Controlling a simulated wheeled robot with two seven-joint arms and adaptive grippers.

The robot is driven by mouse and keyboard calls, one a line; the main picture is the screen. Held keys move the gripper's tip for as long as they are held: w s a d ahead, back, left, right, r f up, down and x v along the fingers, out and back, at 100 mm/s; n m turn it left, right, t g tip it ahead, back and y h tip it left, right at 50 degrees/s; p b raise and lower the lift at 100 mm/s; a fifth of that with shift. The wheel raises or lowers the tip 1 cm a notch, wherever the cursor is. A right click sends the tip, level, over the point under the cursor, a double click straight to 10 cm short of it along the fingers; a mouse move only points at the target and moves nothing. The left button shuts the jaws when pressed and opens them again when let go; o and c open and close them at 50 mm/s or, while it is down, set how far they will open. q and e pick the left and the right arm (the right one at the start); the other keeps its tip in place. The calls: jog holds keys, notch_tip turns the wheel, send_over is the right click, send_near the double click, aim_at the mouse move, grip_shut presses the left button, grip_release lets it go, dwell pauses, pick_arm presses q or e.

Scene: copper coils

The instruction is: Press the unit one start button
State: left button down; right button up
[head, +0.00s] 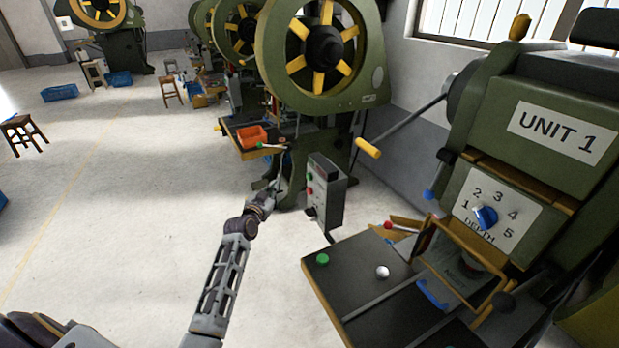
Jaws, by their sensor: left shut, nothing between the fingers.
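The press marked UNIT 1 (555,132) stands at the right. A green button (322,259) sits at the left back corner of its dark worktable (345,287), with a silver round knob (382,272) to its right. A grey control box (327,192) stands beyond the table, with red and green buttons on its left face. My left gripper (281,162) is shut and empty, pointing away from me. In the picture it is left of the control box and above and left of the green button, apart from that button. My right gripper is out of view.
The UNIT 1 press has a blue depth dial (486,217), a yellow-handled lever (368,147) and a yellow guard frame (460,287). Another green press with a yellow-spoked flywheel (322,48) and an orange bin (252,136) stands behind. The floor at left is mostly clear.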

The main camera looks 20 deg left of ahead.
aim_at(309, 177)
pick_arm(q)
jog(key=shift+w+d+r+m, duration=0.1)
jog(key=shift+d+r+m, duration=0.05)
jog(key=shift+m, duration=0.25)
jog(key=shift+m, duration=0.3)
jog(key=shift+d+f+m, duration=0.1)
jog(key=shift+f+m, duration=0.05)
jog(key=shift+m, duration=0.55)
jog(key=shift+d+f+m, duration=0.1)
jog(key=shift+m, duration=0.6)
jog(key=shift+w+d, duration=0.1)
jog(key=shift+d, duration=0.05)
jog(key=w+d, duration=0.5)
jog(key=w, duration=0.1)
jog(key=shift+w+d, duration=0.15)
jog(key=shift+d, duration=0.15)
jog(key=shift+w+d+r, duration=0.1)
jog(key=shift+w+d, duration=0.5)
jog(key=shift+w, duration=0.1)
dwell(2.6)
jog(key=shift+s+a+p, duration=0.15)
jog(key=shift+s+p, duration=0.05)
jog(key=shift+p, duration=0.1)
jog(key=shift+s+a, duration=0.45)
jog(key=shift+s, duration=0.05)
